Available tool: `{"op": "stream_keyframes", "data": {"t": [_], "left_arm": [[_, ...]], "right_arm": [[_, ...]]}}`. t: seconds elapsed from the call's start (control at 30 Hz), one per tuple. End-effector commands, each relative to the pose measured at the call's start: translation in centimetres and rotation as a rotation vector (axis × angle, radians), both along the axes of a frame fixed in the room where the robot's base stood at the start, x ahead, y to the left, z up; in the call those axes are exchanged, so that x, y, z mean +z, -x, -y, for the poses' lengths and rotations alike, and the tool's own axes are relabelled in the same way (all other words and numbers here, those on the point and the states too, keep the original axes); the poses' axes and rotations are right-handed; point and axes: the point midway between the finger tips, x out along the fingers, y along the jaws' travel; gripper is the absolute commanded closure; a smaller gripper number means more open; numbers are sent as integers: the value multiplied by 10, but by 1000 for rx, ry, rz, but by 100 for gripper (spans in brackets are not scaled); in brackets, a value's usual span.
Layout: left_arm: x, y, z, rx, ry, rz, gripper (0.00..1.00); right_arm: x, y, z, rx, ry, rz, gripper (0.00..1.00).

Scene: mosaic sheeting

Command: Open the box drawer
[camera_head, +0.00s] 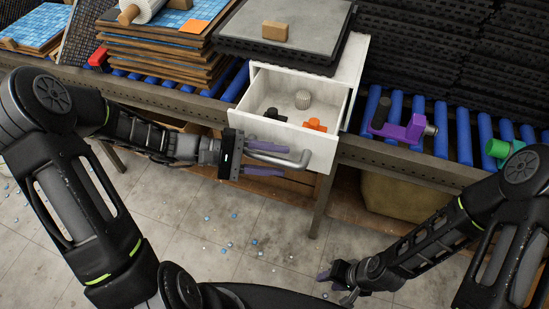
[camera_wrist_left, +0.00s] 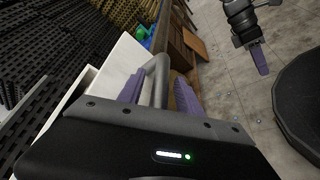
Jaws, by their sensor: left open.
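The white box drawer (camera_head: 257,117) is pulled out of the white box (camera_head: 350,73), and its inside shows. Inside it lie a light ribbed knob (camera_head: 302,99), an orange piece (camera_head: 314,125) and a dark piece (camera_head: 272,114). The grey bar handle (camera_head: 292,160) is on the drawer front. My left gripper (camera_head: 265,158) is at the handle, with its purple fingers open on either side of the bar. The left wrist view shows the handle (camera_wrist_left: 157,78) between the two fingers. My right gripper (camera_head: 338,279) hangs low over the floor, away from the drawer; its jaw state is unclear.
A grey slab (camera_head: 240,38) with a wooden block (camera_head: 274,31) lies on the box. Blue rollers (camera_head: 464,136) run along both sides, with a purple tool (camera_head: 405,128) and a green piece (camera_head: 497,148) at right. Stacked sheets (camera_head: 150,45) stand at left. Small chips lie on the floor.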

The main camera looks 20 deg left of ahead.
Motion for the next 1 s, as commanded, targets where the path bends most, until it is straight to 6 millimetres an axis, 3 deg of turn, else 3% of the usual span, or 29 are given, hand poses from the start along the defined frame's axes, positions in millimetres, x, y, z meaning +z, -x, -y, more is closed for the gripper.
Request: {"op": "stream_keyframes", "data": {"t": [0.27, 0.7, 1.0], "left_arm": [[1, 0, -4, 2, 0, 0, 59], [13, 17, -63, 4, -2, 1, 59], [17, 21, -74, 0, 0, 0, 59]], "right_arm": [[-1, 0, 0, 0, 0, 0, 64], [-7, 0, 0, 0, 0, 0, 64], [-7, 0, 0, 0, 0, 0, 64]]}}
